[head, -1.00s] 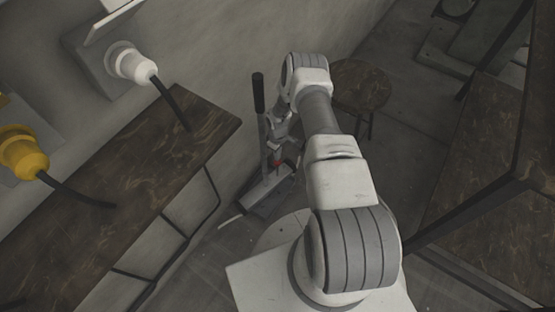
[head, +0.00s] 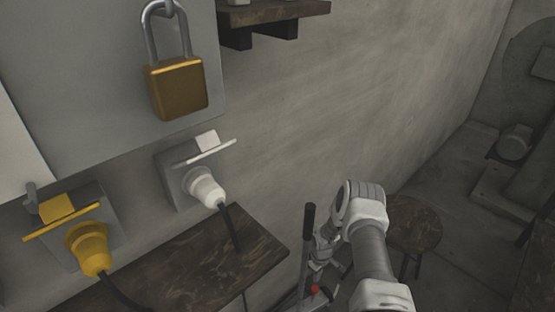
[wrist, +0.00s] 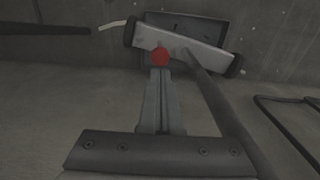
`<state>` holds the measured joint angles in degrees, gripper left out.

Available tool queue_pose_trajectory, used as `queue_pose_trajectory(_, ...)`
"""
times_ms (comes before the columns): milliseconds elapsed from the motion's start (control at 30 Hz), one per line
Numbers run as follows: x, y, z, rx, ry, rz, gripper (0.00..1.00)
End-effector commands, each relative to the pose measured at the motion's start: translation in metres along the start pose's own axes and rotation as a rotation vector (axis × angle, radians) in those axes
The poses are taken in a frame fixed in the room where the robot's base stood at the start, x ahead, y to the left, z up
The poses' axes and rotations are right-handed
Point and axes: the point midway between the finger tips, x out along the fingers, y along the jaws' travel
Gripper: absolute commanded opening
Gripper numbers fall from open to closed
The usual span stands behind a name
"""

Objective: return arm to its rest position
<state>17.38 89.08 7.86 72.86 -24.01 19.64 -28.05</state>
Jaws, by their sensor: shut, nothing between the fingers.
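My arm (head: 372,245) is at the lower right of the head view, bent over so that its far end points down toward the floor. My gripper (wrist: 160,75) shows in the wrist view with its grey fingers together and nothing between them. A red round knob (wrist: 160,57) appears just beyond the fingertips; whether they touch cannot be told.
A black-gripped lever (head: 308,232) stands close left of my arm. A pale bar with dark ends (wrist: 185,47) lies beyond the fingers. Left are a wall bench (head: 215,255), white plug (head: 205,187), yellow plug (head: 88,248) and padlock (head: 178,88). A round stool (head: 413,223) stands behind my arm.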

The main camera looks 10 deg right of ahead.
Motion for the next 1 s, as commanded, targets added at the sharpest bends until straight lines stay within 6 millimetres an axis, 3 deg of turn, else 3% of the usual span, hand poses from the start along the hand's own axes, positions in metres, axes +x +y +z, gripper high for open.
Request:
queue_pose_trajectory(133,-0.012,0.004,-0.005,0.003,0.003,0.008,0.00)
queue_pose_trajectory(267,-0.051,0.017,-0.019,0.019,0.012,0.031,0.00)
queue_pose_trajectory(633,-0.206,0.035,-0.052,0.093,0.047,0.108,0.00)
queue_pose_trajectory(1000,-0.360,0.016,-0.052,0.187,0.102,0.173,0.00)
